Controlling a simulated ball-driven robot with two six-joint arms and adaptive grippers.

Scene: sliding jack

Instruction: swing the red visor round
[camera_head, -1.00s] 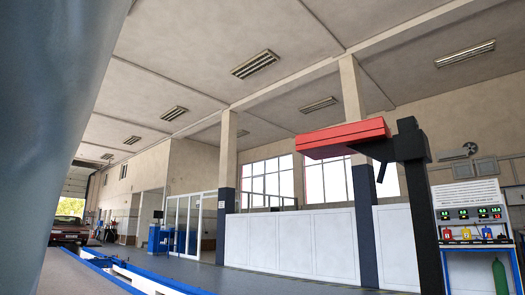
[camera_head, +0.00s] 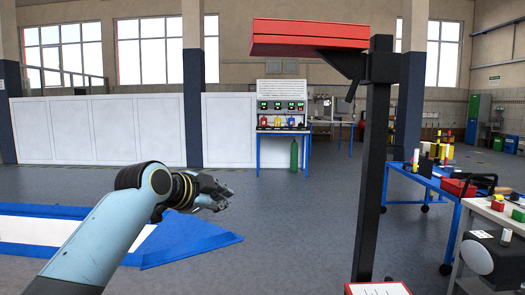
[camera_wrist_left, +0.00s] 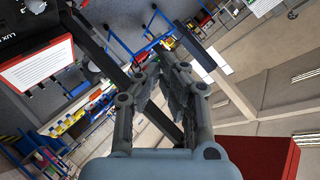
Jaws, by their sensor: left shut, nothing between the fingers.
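The red visor (camera_head: 310,35) is a flat red slab on top of a black post (camera_head: 374,160). It reaches out to the left from the post, above the height of my left gripper. A black bracket with a short lever (camera_head: 352,88) hangs under its post end. My left gripper (camera_head: 224,192) is shut and empty, to the left of the post and below the visor, touching neither in the head view. In the left wrist view the shut fingers (camera_wrist_left: 172,68) are in the middle, and a red panel, seemingly the visor (camera_wrist_left: 262,158), shows at lower right. My right gripper is not in view.
A red-edged box with a white sheet (camera_head: 378,289) is low by the post. A blue workbench with tools (camera_head: 440,185) and a grey table (camera_head: 496,215) stand to the right. A blue-edged ramp (camera_head: 190,240) lies on the floor behind my left arm. The air between gripper and post looks clear.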

